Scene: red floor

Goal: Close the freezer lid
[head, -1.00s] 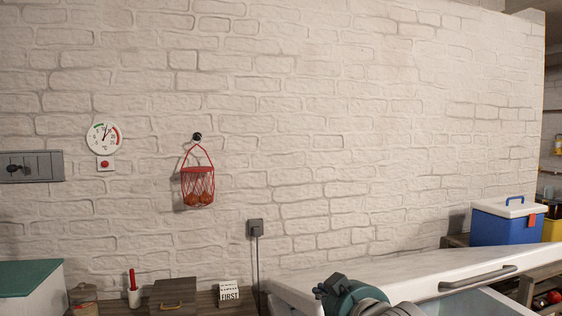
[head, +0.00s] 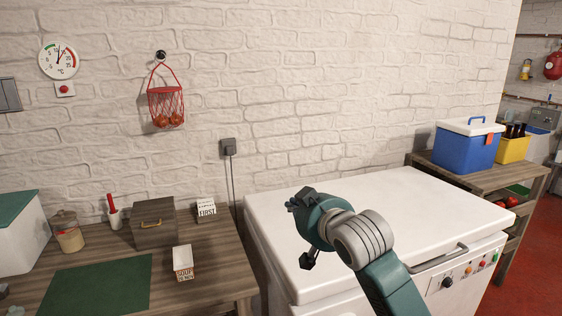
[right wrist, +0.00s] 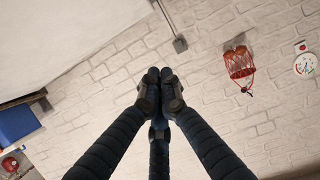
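The white freezer (head: 440,285) stands right of centre in the head view. Its lid (head: 410,205) lies about level on the body, and no opening shows between them. My left gripper is out of view.
A wooden table (head: 215,285) with a box, jar and green mat stands left of the freezer. A shelf (head: 480,180) with a blue cooler (head: 465,150) stands on the right. The brick wall (head: 300,80) is behind. Red floor (head: 540,260) shows at far right.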

